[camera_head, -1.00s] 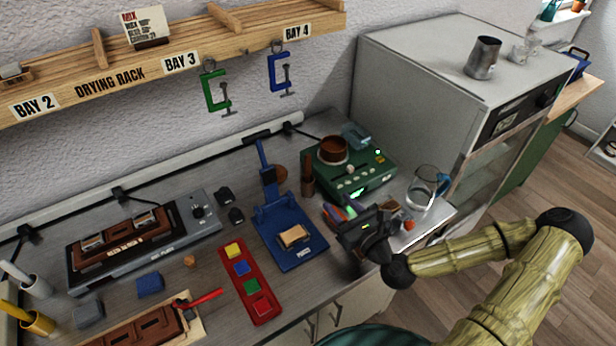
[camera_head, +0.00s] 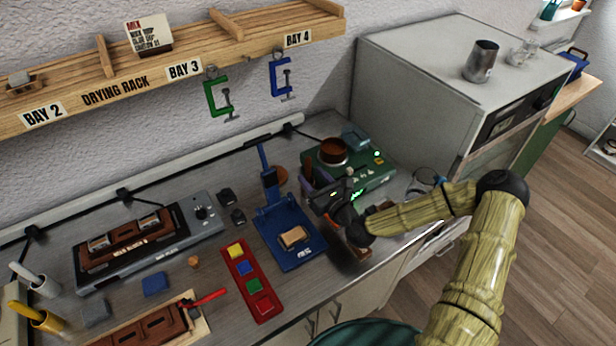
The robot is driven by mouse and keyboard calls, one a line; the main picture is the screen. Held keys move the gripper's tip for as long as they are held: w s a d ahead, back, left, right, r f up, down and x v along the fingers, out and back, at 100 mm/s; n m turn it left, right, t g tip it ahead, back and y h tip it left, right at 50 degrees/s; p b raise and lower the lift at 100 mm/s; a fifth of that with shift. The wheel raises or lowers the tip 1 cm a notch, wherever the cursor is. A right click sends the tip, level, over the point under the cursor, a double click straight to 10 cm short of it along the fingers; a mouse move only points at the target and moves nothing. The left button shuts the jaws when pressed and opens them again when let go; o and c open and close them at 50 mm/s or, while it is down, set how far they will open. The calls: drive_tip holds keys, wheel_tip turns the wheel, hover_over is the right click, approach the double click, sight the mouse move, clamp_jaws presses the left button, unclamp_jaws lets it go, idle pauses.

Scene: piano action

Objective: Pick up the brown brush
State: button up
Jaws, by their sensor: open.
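My gripper (camera_head: 326,198) is open at the right part of the bench, in front of the green device (camera_head: 372,172). A slim brown upright thing (camera_head: 307,168), which may be the brown brush, stands just behind and left of my gripper. Its lower part is hidden by the gripper, and I cannot tell whether the jaws are around it or only in front of it. Nothing is visibly held.
A blue press stand (camera_head: 298,258) is close to the left, with a red tray (camera_head: 240,276) of coloured blocks beyond it. A brown pot (camera_head: 333,151) sits on the green device. A glass jug (camera_head: 424,184) stands right, partly behind my arm.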

sight(309, 172)
drive_tip(key=shift+w+a+r+p, duration=0.15)
drive_tip(key=shift+w+p, duration=0.15)
drive_tip(key=shift+w, duration=0.1)
drive_tip(key=p+x, duration=0.1)
drive_tip(key=x, duration=0.3)
drive_tip(key=shift+a+p, duration=0.25)
drive_tip(key=shift+p, duration=0.15)
drive_tip(key=shift+w, duration=0.15)
drive_tip(key=shift+d, duration=0.2)
drive_tip(key=shift+a, duration=0.1)
clamp_jaws()
